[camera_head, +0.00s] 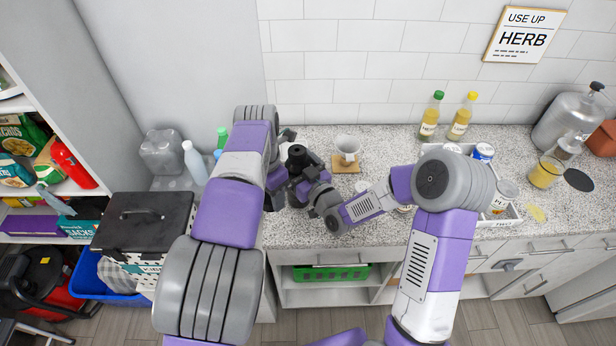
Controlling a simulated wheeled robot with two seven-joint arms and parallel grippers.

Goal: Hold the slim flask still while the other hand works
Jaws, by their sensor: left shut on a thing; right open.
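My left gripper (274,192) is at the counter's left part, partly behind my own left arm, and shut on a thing. That thing, taken to be the slim flask, is hidden by the arms and dark wrist parts, so its shape and tilt cannot be told. My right gripper (287,136) is open, a little above and beyond the left one in the picture. Its arm reaches in from the right across the counter. The two grippers are close together, and whether the right one touches the flask cannot be told.
Two oil bottles (430,117) stand by the wall. A white tray (512,214) of cans and a glass jug (546,174) are at right. Bottles (195,161) stand at left.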

